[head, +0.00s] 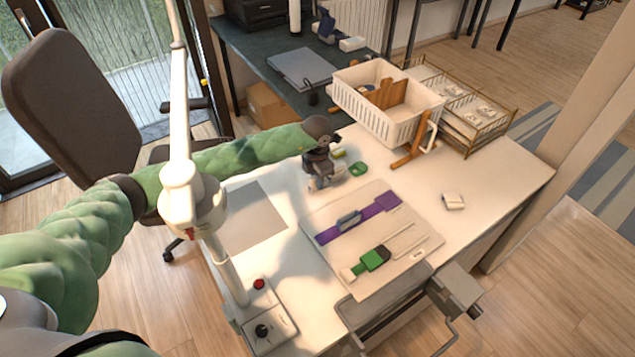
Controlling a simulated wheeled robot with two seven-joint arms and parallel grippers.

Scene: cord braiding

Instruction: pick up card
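My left gripper (318,185) is low over the white table, just beyond the far left edge of the pale board (398,271). It is small and dark in the view, and I cannot tell whether its fingers are open or hold anything. A green ring-shaped item (358,169) and a small yellow item (339,153) lie close to its right. No card can be named for sure. A small white flat piece (453,201) lies alone right of the board, and a grey sheet (252,222) lies on the left. My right gripper does not show.
On the board are a purple strip with a grey piece (348,219) and a green block (374,259). A white basket (385,112) on a wooden stand and a wire rack (465,115) stand at the back. A lamp post (185,120) rises at left. A control box (268,331) sits in front.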

